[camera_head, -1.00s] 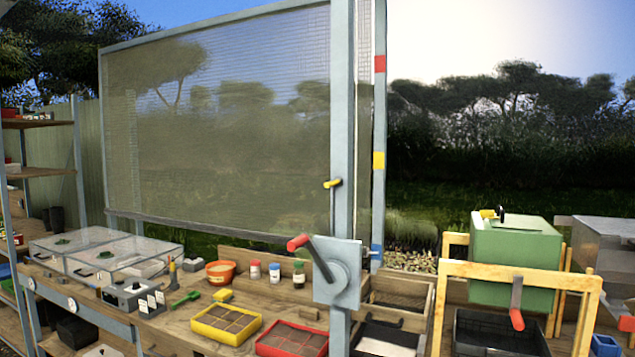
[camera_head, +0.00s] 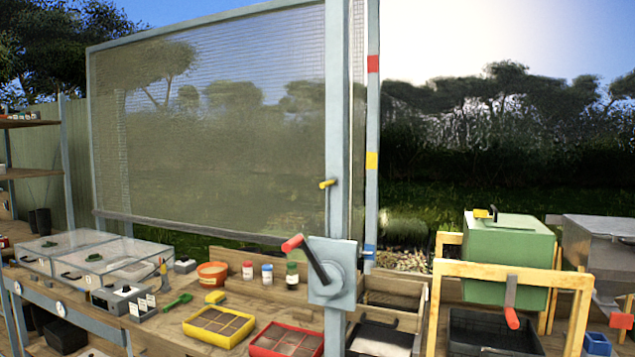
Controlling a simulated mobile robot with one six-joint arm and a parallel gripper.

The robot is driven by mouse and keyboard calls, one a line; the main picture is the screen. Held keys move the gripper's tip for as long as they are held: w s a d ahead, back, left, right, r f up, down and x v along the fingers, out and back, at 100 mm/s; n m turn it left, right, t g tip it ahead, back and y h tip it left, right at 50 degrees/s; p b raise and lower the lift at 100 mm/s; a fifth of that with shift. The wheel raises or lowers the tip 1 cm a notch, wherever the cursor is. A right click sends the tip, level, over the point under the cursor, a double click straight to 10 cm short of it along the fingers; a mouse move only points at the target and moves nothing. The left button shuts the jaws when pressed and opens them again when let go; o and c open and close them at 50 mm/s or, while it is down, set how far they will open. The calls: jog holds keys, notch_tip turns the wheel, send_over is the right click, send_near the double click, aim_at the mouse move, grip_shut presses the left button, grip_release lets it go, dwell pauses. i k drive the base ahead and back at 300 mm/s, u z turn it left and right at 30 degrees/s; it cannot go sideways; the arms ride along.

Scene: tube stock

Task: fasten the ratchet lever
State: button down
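I cannot tell for sure which part is the ratchet lever. A crank with a red grip (camera_head: 293,243) and dark arm sits on a pale blue plate (camera_head: 342,287) on the upright post; its arm slants up to the left. A short yellow lever (camera_head: 327,184) sticks out from the same post above it, roughly level. A grey lever with a red end (camera_head: 511,318) hangs down from the wooden frame (camera_head: 447,300) at the right. My gripper is not in view, and nothing is seen touching these levers.
A mesh screen (camera_head: 210,140) spans the post's left side. The bench (camera_head: 180,322) below holds a yellow tray (camera_head: 190,328), a red tray (camera_head: 256,349), small jars and clear-lidded boxes (camera_head: 120,250).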

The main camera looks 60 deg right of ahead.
aim_at(332, 181)
jog(key=i, duration=1)
